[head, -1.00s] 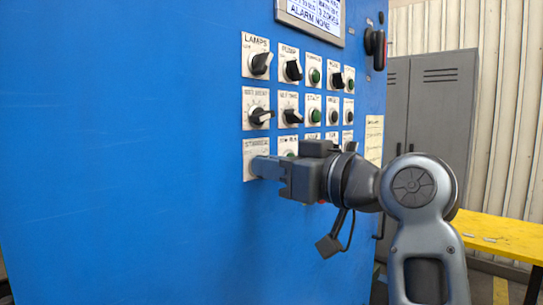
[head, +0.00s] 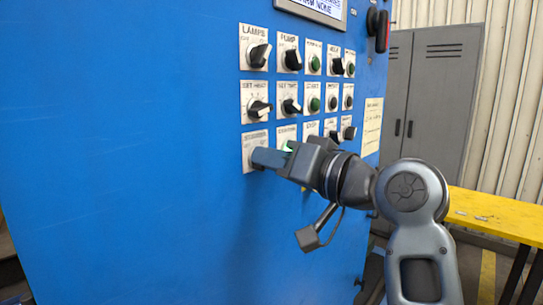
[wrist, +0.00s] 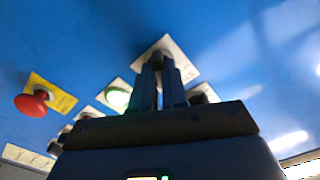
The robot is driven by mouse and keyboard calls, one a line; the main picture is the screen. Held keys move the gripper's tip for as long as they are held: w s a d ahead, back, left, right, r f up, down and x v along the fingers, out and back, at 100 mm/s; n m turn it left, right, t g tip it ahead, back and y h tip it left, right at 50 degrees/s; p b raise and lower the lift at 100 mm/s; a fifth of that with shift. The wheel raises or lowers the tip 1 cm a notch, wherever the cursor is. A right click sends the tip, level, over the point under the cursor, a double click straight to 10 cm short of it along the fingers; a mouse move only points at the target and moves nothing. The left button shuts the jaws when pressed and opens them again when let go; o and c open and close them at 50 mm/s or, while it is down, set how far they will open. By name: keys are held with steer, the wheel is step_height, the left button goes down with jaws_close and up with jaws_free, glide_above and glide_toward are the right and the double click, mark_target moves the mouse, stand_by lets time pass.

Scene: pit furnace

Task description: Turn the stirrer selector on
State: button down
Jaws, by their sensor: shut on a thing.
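The white plate labelled as the stirrer (head: 254,138) is at the lower left of the panel's switch rows. It also shows in the wrist view (wrist: 178,48), turned diagonally. My gripper (head: 256,158) is at this plate, with its fingers closed around the stirrer selector's dark knob (wrist: 157,57). The fingers cover most of the knob, so its pointer direction cannot be read. In the wrist view the two fingers (wrist: 160,68) stand close on either side of it.
A lit green button (wrist: 117,97) sits beside my fingers. A red mushroom button on a yellow plate (wrist: 33,103) is farther left in the wrist view. Above the stirrer are the selector labelled SET HEAT (head: 260,107) and the LAMPS selector (head: 259,54). A yellow table (head: 495,213) stands right.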

stand_by(0.3)
steer(key=c, duration=1.2)
jaws_free()
steer(key=shift+o, duration=0.2)
steer(key=b+v, duration=0.1)
steer(key=v, duration=0.6)
steer(key=shift+s+d+b, duration=0.25)
steer(key=shift+d+b, duration=0.1)
